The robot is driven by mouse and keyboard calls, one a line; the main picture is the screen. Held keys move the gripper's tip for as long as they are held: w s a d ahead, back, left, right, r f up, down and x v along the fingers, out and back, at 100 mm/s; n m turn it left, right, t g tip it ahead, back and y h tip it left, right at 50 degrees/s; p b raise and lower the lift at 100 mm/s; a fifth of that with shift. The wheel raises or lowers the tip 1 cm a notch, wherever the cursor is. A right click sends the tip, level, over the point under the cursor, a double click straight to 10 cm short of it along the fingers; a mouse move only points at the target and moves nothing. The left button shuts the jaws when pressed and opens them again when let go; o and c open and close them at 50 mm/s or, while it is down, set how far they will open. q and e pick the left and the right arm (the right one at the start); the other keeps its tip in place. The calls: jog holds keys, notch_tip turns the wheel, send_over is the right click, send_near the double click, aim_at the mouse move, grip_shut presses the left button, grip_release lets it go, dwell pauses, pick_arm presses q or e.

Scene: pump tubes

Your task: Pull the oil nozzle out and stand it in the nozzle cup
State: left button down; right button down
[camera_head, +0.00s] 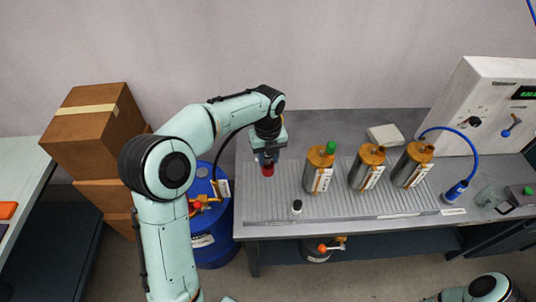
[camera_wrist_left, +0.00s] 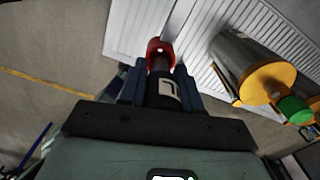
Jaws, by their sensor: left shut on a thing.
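My left gripper (camera_head: 267,155) is over the left end of the ribbed mat, shut on a dark nozzle (camera_wrist_left: 163,88) with a pale label. A black hose (camera_head: 217,158) runs from near the gripper down toward the blue drum. The red cup (camera_head: 267,170) is directly below the gripper; it also shows in the left wrist view (camera_wrist_left: 159,46). The nozzle's lower end lines up with the cup's opening and its tip is hidden there. I cannot tell how deep it sits. My right gripper is not in view.
Several canisters stand on the ribbed mat (camera_head: 270,211), the nearest with a green cap (camera_head: 331,147). A small black-and-white piece (camera_head: 297,206) is in front. A blue nozzle (camera_head: 456,190) on a blue hose is at right. The blue drum (camera_head: 218,240) stands left of the bench.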

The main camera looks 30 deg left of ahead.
pick_arm(q)
jog(key=shift+f, duration=0.55)
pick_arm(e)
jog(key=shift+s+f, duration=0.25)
pick_arm(q)
jog(key=c, duration=0.7)
grip_release()
notch_tip(320, 180, up, 13)
jog(key=shift+r+p, duration=0.15)
jog(key=shift+p, duration=0.85)
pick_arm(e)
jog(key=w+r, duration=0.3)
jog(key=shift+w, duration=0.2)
